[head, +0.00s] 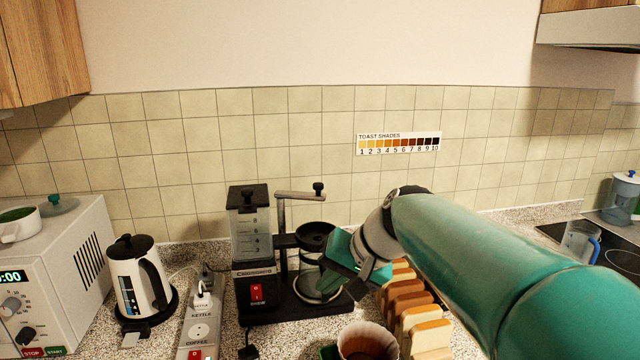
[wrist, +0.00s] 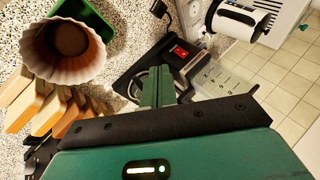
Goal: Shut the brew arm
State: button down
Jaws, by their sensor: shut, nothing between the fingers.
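The coffee maker (head: 258,270) stands on the counter with a clear tank and a red switch. A grey brew arm (head: 298,195) with a black knob extends right from the top of its post, above the black filter basket (head: 316,235). A glass carafe (head: 308,285) sits below the basket, partly hidden. My gripper (head: 338,278) is beside the carafe and basket, low and to the right, well below the brew arm. In the wrist view my gripper (wrist: 158,78) has its green fingers together with nothing between them, pointing at the coffee maker (wrist: 140,72); contact cannot be told.
Bread slices (head: 410,305) stand in a row right of the machine, under my arm. A ribbed cup (head: 366,341) with brown contents is in front. A kettle (head: 136,275) and power strip (head: 198,325) are to the left. The space above the brew arm is clear.

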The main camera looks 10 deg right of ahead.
jog(key=w+d+r+m+t+y, duration=0.25)
jog(key=w+d, duration=0.25)
jog(key=w, duration=0.4)
jog(key=w+d+r+m+t+y, duration=0.1)
jog(key=w+d+t+y, duration=0.15)
jog(key=w+d, duration=0.45)
jog(key=w+d+r+m+t+y, duration=0.1)
jog(key=w+d+r+t+y, duration=0.2)
jog(key=w, duration=0.7)
jog(key=w+a+g, duration=0.1)
jog(key=w+a, duration=0.2)
jog(key=a, duration=0.5)
jog(key=shift+a+f, duration=0.2)
jog(key=shift+f, duration=0.2)
jog(key=shift+s, duration=0.1)
